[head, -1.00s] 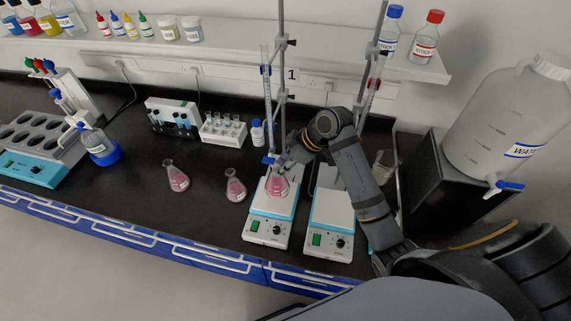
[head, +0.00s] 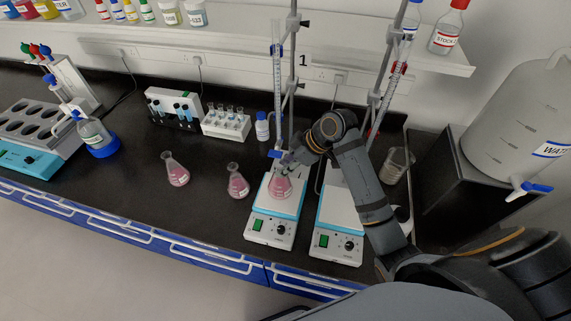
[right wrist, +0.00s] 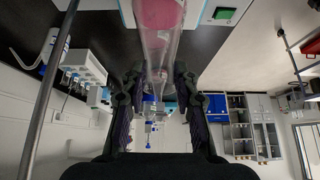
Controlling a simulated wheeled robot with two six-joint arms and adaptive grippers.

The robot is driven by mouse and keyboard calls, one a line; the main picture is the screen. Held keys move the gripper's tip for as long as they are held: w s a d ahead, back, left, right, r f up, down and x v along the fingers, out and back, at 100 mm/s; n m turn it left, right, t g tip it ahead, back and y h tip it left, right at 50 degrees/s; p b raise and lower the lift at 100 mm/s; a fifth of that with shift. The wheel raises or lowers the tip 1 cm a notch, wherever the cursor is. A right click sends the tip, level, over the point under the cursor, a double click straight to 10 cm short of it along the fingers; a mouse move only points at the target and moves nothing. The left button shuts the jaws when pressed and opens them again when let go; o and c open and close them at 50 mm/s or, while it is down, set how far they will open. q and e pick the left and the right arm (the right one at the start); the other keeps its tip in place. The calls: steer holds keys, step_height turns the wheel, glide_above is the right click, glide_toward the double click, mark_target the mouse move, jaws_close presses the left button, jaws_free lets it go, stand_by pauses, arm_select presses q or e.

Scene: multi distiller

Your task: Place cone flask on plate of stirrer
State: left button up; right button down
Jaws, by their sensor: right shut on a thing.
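A cone flask (head: 280,187) with pink liquid is at the plate of the left stirrer (head: 271,228), under a burette (head: 278,80). My right gripper (head: 287,163) is shut on the flask's neck from the right. In the right wrist view the flask (right wrist: 158,45) runs between the fingers, its pink base at the top of the picture. I cannot tell whether its base touches the plate. Two more pink cone flasks stand on the bench to the left, one farther (head: 175,170) and one nearer (head: 237,182). My left gripper is not in view.
A second stirrer (head: 336,241) stands to the right, partly behind my right arm. Burette stands (head: 291,60) rise behind the stirrers. A test tube rack (head: 226,125) and a blue-capped bottle (head: 262,127) stand behind. A beaker (head: 397,166) is at the right. The front-left bench is clear.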

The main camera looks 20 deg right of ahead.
steer(key=shift+s+f, duration=0.2)
steer(key=shift+f, duration=0.15)
steer(key=c, duration=0.9)
jaws_free()
steer(key=shift+c, duration=0.2)
step_height(320, 180, up, 7)
steer(key=s+d, duration=0.1)
steer(key=s, duration=0.1)
steer(key=shift+d, duration=0.25)
steer(key=shift+r, duration=0.25)
